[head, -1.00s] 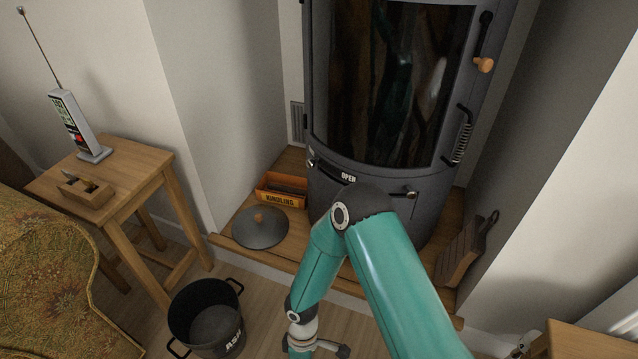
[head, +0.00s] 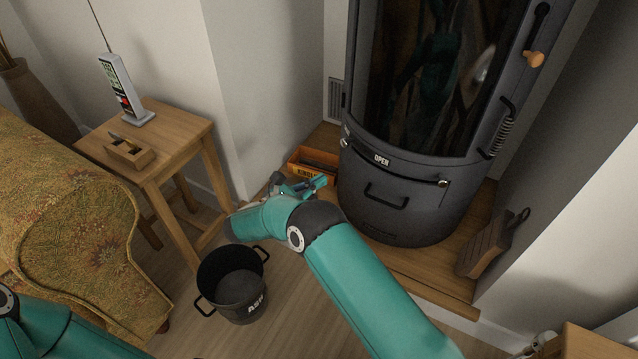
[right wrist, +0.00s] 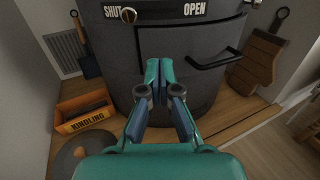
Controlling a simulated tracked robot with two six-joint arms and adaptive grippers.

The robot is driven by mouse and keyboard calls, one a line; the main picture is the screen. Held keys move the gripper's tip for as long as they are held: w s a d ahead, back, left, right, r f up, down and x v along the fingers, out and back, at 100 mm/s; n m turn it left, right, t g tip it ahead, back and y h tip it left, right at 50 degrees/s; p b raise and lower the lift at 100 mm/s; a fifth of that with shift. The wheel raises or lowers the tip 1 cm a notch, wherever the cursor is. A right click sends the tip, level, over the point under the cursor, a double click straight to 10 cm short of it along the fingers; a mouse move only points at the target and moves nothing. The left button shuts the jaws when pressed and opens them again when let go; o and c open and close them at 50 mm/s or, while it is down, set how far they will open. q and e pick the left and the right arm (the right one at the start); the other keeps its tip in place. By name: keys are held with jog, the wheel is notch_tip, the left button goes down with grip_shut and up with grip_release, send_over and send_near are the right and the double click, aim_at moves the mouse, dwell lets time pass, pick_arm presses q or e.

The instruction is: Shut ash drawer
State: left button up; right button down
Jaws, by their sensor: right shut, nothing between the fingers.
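The dark grey stove (head: 440,165) stands on a wooden hearth. Its ash drawer front (head: 405,190) is low on the body, with a black bar handle (head: 385,198). The drawer front looks about flush with the stove body. The handle also shows in the right wrist view (right wrist: 215,62), right of my fingers. My right gripper (head: 322,182) is shut and empty, left of the drawer, in front of the kindling box. In the right wrist view my right gripper (right wrist: 157,75) points at the stove's lower body. My left gripper is out of view.
A kindling box (head: 312,160) sits left of the stove. A black ash bucket (head: 232,285) stands on the floor. A side table (head: 185,130) and a patterned armchair (head: 65,210) are on the left.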

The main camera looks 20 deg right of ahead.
aim_at(357, 157)
jog(key=b+x, duration=0.2)
jog(key=x, duration=0.9)
jog(key=shift+d+b, duration=0.15)
jog(key=shift+b, duration=0.25)
jog(key=shift+d, duration=0.1)
jog(key=shift+w+d+f+b, duration=0.15)
jog(key=shift+w+d+b, duration=0.2)
jog(key=shift+w+d, duration=0.4)
jog(key=shift+w, duration=0.1)
jog(key=shift+s+d+r, duration=0.15)
jog(key=shift+d+r, duration=0.05)
